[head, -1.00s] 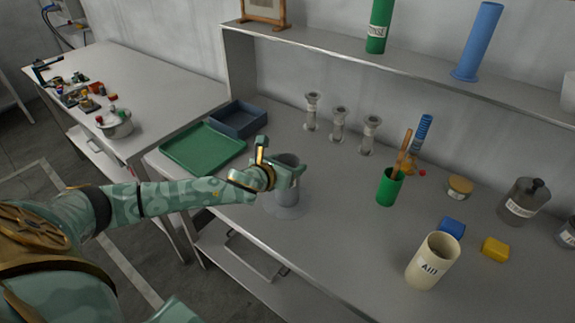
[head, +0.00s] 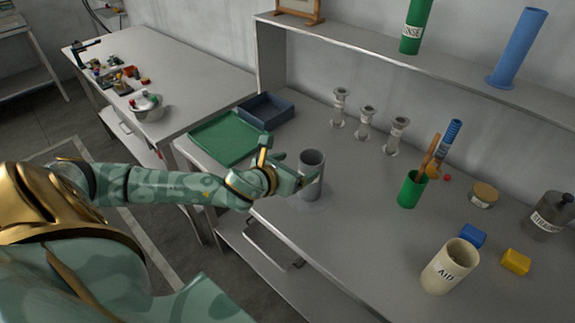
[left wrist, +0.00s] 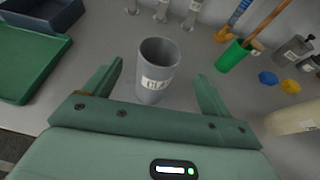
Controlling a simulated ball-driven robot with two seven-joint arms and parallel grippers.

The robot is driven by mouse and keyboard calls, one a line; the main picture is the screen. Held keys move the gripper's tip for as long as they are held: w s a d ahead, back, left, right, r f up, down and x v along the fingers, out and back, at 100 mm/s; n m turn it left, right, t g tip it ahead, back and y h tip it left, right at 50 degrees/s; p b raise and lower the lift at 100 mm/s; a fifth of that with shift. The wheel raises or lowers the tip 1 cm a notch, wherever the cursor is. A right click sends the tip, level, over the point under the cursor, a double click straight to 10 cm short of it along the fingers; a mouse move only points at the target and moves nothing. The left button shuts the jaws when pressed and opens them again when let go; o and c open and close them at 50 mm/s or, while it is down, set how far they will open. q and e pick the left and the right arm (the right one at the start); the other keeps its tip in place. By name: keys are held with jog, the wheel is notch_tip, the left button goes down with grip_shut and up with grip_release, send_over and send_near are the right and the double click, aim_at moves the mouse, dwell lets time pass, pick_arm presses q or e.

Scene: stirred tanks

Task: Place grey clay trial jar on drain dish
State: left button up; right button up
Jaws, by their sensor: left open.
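My left gripper (head: 290,170) is open, just left of the jar in the head view. In the left wrist view its fingers (left wrist: 159,75) are spread wide, one to each side of the jar, with gaps. My right gripper is not in view.
A green tray (head: 222,143) and a blue-grey bin (head: 268,112) lie behind the left arm. A green cup (head: 411,190) with sticks and a cream AID jar (head: 449,268) stand to the right. Bench around the jar is clear.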

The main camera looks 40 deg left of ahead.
pick_arm(q)
jog(key=shift+v, duration=1.75)
